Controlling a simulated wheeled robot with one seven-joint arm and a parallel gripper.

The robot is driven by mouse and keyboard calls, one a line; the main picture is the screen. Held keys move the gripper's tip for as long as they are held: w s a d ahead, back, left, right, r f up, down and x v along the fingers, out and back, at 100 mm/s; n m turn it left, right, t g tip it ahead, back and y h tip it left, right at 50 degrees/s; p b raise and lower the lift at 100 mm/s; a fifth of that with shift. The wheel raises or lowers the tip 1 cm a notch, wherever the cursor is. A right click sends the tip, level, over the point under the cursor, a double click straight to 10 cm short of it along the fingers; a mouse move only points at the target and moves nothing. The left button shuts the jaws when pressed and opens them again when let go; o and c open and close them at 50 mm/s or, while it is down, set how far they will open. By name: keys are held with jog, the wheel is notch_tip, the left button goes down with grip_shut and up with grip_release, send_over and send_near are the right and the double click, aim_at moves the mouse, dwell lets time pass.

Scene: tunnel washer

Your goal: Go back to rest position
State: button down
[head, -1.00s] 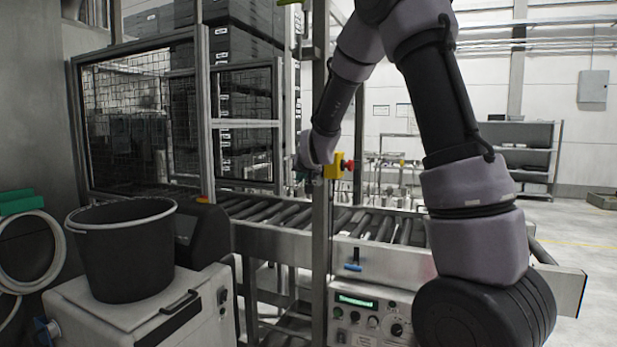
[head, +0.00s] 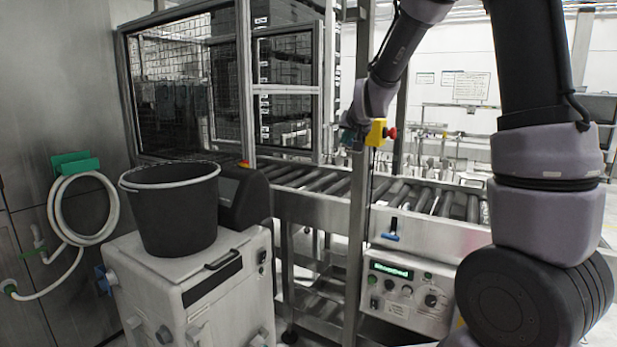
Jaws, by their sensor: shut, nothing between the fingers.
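My arm rises on the right of the head view and bends over at the top, with its wrist reaching down toward the roller conveyor (head: 425,196). My gripper (head: 350,139) is small and dark at the end of the wrist, just left of the yellow box with a red button (head: 378,132) on the metal post (head: 359,215). The post and wrist partly hide the fingers. It appears empty, and whether it touches the post cannot be told.
A black bucket (head: 178,215) stands on a white wheeled machine (head: 190,285) at the left. A coiled hose (head: 62,215) hangs on the wall. A mesh guard (head: 175,95) stands behind. A control panel (head: 405,290) sits below the conveyor, close to my arm's base.

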jog(key=s+d+r+g+y, duration=0.1)
jog(key=s+d+r, duration=0.15)
jog(key=s, duration=0.55)
jog(key=s+d+r+g, duration=0.1)
jog(key=s+r, duration=0.3)
jog(key=s, duration=0.4)
jog(key=s+d+f+m+g, duration=0.1)
jog(key=s+g, duration=0.1)
jog(key=s, duration=1.7)
jog(key=shift+d+m+g, duration=0.3)
jog(key=shift+d, duration=0.1)
jog(key=shift+w, duration=0.1)
